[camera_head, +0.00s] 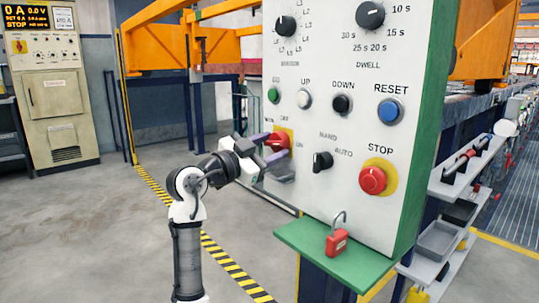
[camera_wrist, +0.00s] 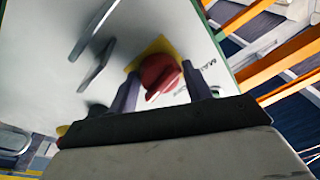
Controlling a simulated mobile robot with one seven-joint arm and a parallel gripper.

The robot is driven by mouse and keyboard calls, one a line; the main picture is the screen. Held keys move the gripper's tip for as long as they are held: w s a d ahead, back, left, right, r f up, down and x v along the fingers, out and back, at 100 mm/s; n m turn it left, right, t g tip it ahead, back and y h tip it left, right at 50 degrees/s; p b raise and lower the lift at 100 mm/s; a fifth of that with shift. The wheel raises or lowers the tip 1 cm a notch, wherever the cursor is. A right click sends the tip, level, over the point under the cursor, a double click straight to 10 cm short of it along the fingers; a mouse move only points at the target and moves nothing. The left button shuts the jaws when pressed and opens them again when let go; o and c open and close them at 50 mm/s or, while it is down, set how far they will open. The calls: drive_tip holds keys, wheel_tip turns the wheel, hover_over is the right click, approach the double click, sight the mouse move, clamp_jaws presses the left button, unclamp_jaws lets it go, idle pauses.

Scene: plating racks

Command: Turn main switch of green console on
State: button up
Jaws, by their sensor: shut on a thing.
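The green console (camera_head: 427,130) has a white front panel and a green side, and fills the middle right of the head view. Its main switch is a red knob (camera_head: 279,139) on a yellow plate (camera_head: 288,133), at the panel's left edge, with MAIN, OFF and ON lettering around it. My gripper (camera_head: 267,149) reaches it from the left and is shut on the knob. In the wrist view the red knob (camera_wrist: 160,76) sits between the two fingers (camera_wrist: 160,92). The fingers partly cover the knob in the head view, and its exact pointing direction is hard to tell.
A black HAND/AUTO selector (camera_head: 322,161), a red STOP button (camera_head: 372,180) and a green GO button (camera_head: 273,95) are close by. The floor at left is open, with a striped line.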

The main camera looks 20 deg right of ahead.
drive_tip(key=shift+s+d+r+m, duration=0.1)
drive_tip(key=shift+s+d+m, duration=0.2)
drive_tip(key=shift+m, duration=0.1)
idle(1.0)
drive_tip(key=o, duration=0.9)
drive_tip(key=shift+s, duration=0.1)
drive_tip(key=shift+a, duration=0.15)
drive_tip(key=v, duration=1.3)
drive_tip(key=shift+a, duration=0.3)
